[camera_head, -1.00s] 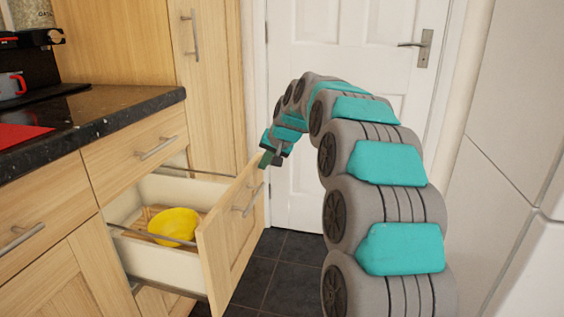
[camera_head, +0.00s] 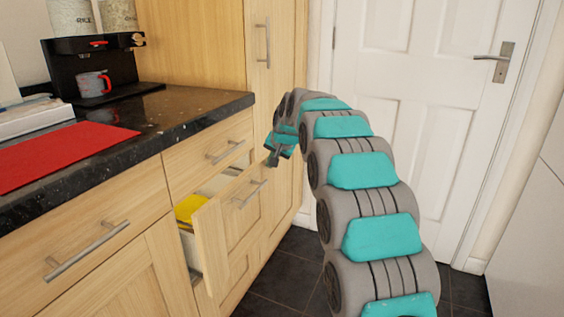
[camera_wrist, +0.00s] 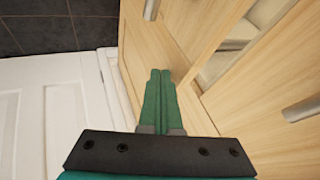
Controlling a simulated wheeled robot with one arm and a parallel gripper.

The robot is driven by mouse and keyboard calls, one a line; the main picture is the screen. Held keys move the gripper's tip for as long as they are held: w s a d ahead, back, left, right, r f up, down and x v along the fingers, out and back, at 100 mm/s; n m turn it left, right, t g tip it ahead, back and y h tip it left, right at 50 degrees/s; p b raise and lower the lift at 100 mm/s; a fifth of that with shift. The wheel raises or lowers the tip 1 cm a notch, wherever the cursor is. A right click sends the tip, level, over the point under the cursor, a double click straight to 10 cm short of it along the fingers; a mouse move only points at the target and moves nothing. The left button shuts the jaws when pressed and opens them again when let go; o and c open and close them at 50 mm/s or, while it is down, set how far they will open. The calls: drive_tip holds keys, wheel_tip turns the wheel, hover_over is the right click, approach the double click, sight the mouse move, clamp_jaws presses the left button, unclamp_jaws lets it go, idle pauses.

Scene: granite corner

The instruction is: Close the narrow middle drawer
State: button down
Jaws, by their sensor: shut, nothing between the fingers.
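The narrow middle drawer (camera_head: 209,240) has a light wood front with a metal bar handle (camera_head: 248,194) and stands partly open below a shut drawer (camera_head: 208,150). A yellow bowl (camera_head: 187,207) shows in its opening. My gripper (camera_head: 270,162) is at the far upper end of the drawer front, shut and empty. In the wrist view its green fingers (camera_wrist: 160,75) lie together close over the wooden front (camera_wrist: 158,42); I cannot tell if they touch it. The drawer's pale interior (camera_wrist: 236,37) shows at the right there.
A tall cabinet (camera_head: 285,70) and a white door (camera_head: 400,110) stand behind. Dark floor tiles (camera_head: 275,280) are clear.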

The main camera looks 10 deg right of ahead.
drive_tip(key=shift+w+a, duration=0.4)
drive_tip(key=shift+a, duration=0.2)
drive_tip(key=shift+w+a, duration=0.4)
drive_tip(key=shift+a, duration=0.2)
